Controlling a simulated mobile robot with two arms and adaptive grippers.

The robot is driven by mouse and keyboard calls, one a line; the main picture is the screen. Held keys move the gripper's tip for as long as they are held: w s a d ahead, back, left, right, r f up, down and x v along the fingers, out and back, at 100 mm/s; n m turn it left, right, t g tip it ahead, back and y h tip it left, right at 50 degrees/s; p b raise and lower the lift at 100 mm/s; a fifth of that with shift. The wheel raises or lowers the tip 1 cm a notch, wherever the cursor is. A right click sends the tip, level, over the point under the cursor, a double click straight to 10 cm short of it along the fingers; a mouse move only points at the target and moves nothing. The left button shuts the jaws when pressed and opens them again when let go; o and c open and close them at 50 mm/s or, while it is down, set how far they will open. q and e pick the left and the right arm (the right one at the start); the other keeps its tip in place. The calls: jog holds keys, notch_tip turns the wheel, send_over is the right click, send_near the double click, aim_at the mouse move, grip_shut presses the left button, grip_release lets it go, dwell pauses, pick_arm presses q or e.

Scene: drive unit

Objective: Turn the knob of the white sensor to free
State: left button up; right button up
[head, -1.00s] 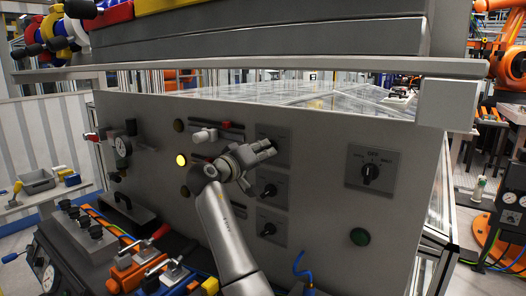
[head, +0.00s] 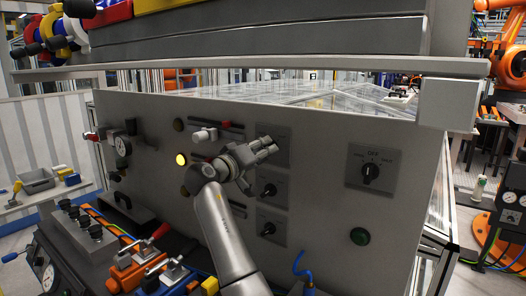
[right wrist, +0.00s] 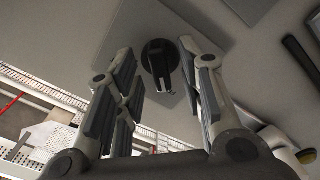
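A black round knob (right wrist: 160,58) sits on a square grey plate (right wrist: 185,20) in the right wrist view. The fingers of my right gripper (right wrist: 158,85) are spread open on either side of it, with nothing held. In the head view my right gripper (head: 266,149) is in front of the upper small switch plate (head: 273,133) on the grey panel, and hides that plate's knob. No label telling a white sensor can be read. My left gripper is not in view.
Two more black knobs (head: 269,190) (head: 269,229) sit below on the panel (head: 325,220).

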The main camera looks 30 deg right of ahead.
jog(key=v, duration=1.1)
jog(key=shift+a, duration=0.25)
jog(key=shift+s, duration=0.1)
